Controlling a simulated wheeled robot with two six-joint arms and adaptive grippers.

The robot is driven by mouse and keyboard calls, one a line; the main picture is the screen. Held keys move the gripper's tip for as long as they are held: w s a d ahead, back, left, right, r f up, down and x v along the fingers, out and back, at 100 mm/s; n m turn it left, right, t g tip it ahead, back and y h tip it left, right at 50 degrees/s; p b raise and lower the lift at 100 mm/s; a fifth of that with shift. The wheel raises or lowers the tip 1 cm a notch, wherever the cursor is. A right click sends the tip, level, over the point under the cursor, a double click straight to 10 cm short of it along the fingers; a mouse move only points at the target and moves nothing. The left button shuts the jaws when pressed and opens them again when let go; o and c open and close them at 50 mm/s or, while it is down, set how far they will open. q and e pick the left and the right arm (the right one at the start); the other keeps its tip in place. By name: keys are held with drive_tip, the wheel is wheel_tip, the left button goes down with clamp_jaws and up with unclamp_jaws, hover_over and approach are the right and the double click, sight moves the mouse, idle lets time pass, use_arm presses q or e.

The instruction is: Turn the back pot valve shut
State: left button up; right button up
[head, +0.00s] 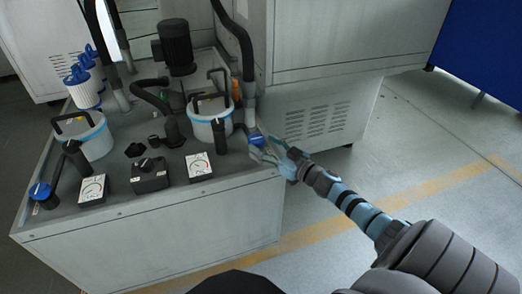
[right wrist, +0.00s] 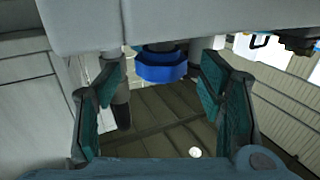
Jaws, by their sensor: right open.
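A blue valve handle (head: 256,138) sits at the right front corner of the grey cabinet top, beside the right-hand white pot (head: 209,115). My right gripper (head: 268,152) is at this handle, with its fingers open. In the right wrist view the blue handle (right wrist: 160,68) lies ahead, between the open teal-padded fingers but beyond their tips; I cannot tell if they touch. A second blue valve handle (head: 40,190) is at the left front corner, near the left-hand white pot (head: 85,137). I cannot tell from the pictures which pot is the back one. My left gripper is not in view.
Two dial gauges (head: 199,166) (head: 93,189) and a black knob box (head: 150,175) stand along the cabinet's front edge. Dark hoses (head: 240,40) and a black motor (head: 176,46) stand behind. A large grey machine (head: 330,35) rises behind my right gripper. The floor at right is clear.

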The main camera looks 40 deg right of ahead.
drive_tip(key=shift+w+a+r, duration=0.1)
drive_tip(key=shift+w+a, duration=0.05)
drive_tip(key=shift+w, duration=0.75)
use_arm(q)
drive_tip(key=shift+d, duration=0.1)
use_arm(e)
drive_tip(key=c, duration=1.2)
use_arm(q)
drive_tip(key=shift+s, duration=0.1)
use_arm(e)
drive_tip(key=shift+o, duration=0.2)
